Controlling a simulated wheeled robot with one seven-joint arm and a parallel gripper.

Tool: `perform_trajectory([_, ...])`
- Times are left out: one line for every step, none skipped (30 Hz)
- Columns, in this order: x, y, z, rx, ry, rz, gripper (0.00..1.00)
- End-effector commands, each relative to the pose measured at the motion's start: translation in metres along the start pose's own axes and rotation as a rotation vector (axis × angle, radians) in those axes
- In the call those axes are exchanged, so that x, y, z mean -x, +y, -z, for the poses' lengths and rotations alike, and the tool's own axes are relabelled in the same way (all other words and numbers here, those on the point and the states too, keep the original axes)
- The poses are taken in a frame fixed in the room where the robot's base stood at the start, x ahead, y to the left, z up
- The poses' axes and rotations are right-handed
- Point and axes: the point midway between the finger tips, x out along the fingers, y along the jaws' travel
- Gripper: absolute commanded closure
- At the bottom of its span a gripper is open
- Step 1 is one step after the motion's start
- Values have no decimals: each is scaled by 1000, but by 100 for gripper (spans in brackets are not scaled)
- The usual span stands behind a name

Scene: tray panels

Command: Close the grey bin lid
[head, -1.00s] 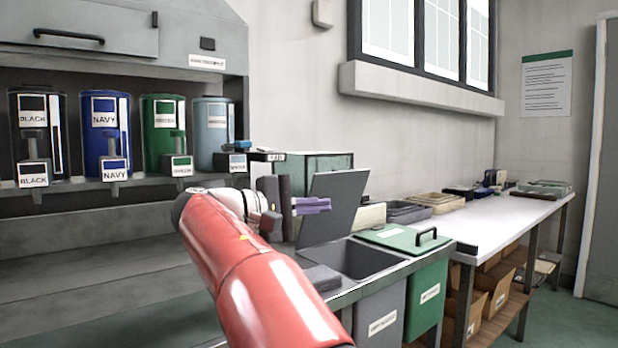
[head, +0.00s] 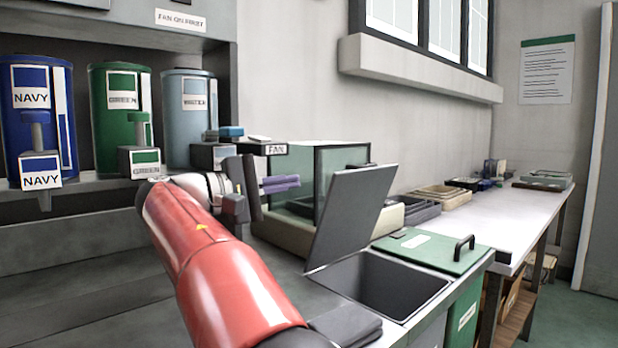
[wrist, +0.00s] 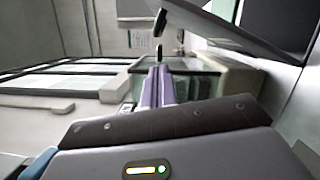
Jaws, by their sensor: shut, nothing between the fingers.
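The grey bin lid (head: 352,215) stands raised and tilted on the left edge of the grey bin. The bin's dark opening (head: 385,286) shows below and to the right of it. My gripper (head: 298,182), with purple fingers, is shut and empty. In the head view it is just left of the lid's upper part; I cannot tell the gap in depth. In the wrist view the gripper's fingers (wrist: 153,88) point up the picture, and the grey lid (wrist: 240,30) shows at the upper right.
A green lid (head: 430,250) with a black handle lies closed right of the grey bin. A glass-sided box (head: 330,165) marked FAN stands behind my gripper. Labelled canisters (head: 120,115) stand at the left. A white bench (head: 500,215) with trays runs along the wall.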

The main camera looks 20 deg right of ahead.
Motion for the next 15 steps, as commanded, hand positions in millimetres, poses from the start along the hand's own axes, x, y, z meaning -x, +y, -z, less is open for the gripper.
perform_trajectory([-6, 0, -1, 0, -2, 1, 100])
perform_trajectory([-10, 0, -1, 0, -3, 1, 100])
perform_trajectory([-17, 0, -1, -1, -5, 2, 100])
perform_trajectory([-22, 0, -2, -1, -4, 2, 100])
perform_trajectory([-28, 0, -1, -1, -4, 2, 100])
perform_trajectory([-36, 0, -2, -1, -5, 2, 100])
perform_trajectory([-41, 0, -1, -1, -4, 2, 100])
perform_trajectory([-47, 0, -1, 0, -4, 2, 100])
perform_trajectory([-54, 0, -1, 0, -4, 2, 100])
perform_trajectory([-60, 0, -1, 0, -4, 2, 100])
perform_trajectory([-64, 0, -1, 0, -4, 2, 100])
perform_trajectory([-71, 0, -1, 0, -4, 2, 100])
perform_trajectory([-75, 0, -1, -1, -4, 2, 100])
perform_trajectory([-79, 0, -1, -1, -4, 2, 100])
perform_trajectory([-84, 0, -1, -1, -3, 1, 100])
